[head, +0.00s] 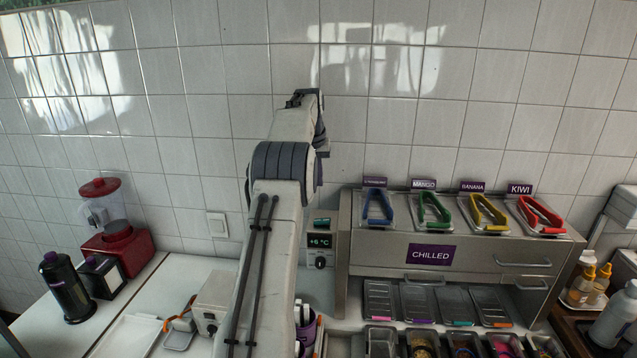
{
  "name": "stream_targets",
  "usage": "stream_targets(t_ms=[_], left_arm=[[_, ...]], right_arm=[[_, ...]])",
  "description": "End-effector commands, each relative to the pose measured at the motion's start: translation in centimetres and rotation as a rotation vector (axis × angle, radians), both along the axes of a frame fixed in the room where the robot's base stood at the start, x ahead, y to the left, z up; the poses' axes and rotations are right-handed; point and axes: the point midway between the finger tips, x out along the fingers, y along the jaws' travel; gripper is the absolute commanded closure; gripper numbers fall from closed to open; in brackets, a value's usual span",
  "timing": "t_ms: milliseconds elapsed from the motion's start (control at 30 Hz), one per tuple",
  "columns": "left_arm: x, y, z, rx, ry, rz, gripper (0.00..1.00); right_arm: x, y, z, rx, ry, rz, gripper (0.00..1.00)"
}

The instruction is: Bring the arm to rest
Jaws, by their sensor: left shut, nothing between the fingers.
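My left arm rises from the bottom middle of the head view and reaches up in front of the tiled wall. My left gripper (302,97) is at the far end of the arm, shut and empty, high above the counter. It is small and partly hidden by the wrist, and it is apart from all objects. My right gripper is not in view.
A chilled steel cabinet (456,282) stands to the right, with several coloured tongs on top and topping pans in front. A red blender (118,250), a dark bottle (66,287) and a small grey box (213,302) are to the left. Squeeze bottles (597,287) stand far right.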

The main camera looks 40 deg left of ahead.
Motion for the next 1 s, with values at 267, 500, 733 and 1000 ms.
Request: stream_targets(t_ms=[267,500,733,1000], left_arm=[[0.0,0.0,0.0,0.000,0.000,0.000,1.00],[0.8,-3.3,-0.5,-0.005,0.006,-0.051,1.00],[0.6,-18.8,-2.9,-0.025,0.041,-0.286,1.00],[-8.5,-36.6,-7.7,-0.035,0.100,-0.608,1.00]], right_arm=[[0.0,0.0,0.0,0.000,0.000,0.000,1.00],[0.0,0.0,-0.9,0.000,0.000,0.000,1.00],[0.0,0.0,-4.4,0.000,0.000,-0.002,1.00],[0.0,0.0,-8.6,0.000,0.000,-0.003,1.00]])
